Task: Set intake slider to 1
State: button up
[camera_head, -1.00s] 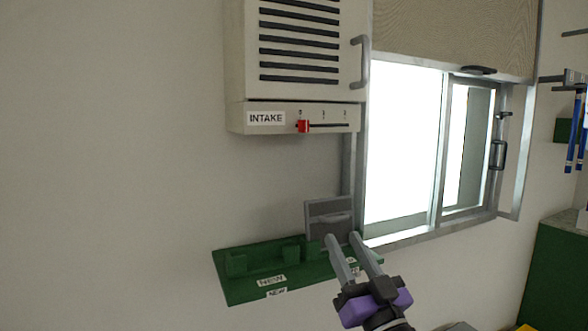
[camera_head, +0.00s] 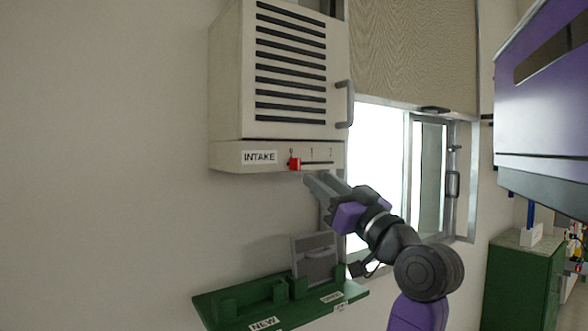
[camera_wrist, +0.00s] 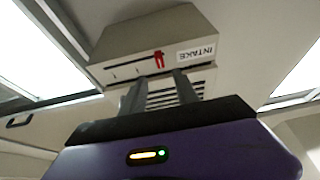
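The intake unit (camera_head: 225,155) is a pale wall box with an INTAKE label (camera_head: 259,157) and a slot along its lower front. The red slider knob (camera_head: 295,164) sits at the slot's left end, left of the marks 1 and 2. My gripper (camera_head: 316,180) is just below and right of the knob, with its fingers pointing up-left. In the wrist view, where the label appears upside down, the knob (camera_wrist: 158,60) shows beyond and between the tips of my gripper (camera_wrist: 157,83). The fingers are apart and empty; no contact with the knob is visible.
A green wall shelf (camera_head: 205,302) labelled NEW holds a grey framed panel (camera_head: 315,258) below. A handle (camera_head: 345,104) sticks out from the box's right side. A window (camera_head: 377,135) with a blind (camera_head: 405,50) is to the right. A green cabinet (camera_head: 520,285) stands further right.

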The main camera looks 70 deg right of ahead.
aim_at(300, 165)
jog(key=p+x, duration=0.2)
jog(key=x, duration=0.4)
jog(key=shift+w, duration=0.25)
jog(key=shift+w+d+r, duration=0.1)
jog(key=shift+w+d, duration=0.35)
jog(key=shift+w, duration=0.15)
jog(key=shift+c, duration=0.5)
grip_shut()
jog(key=shift+s+d, duration=0.1)
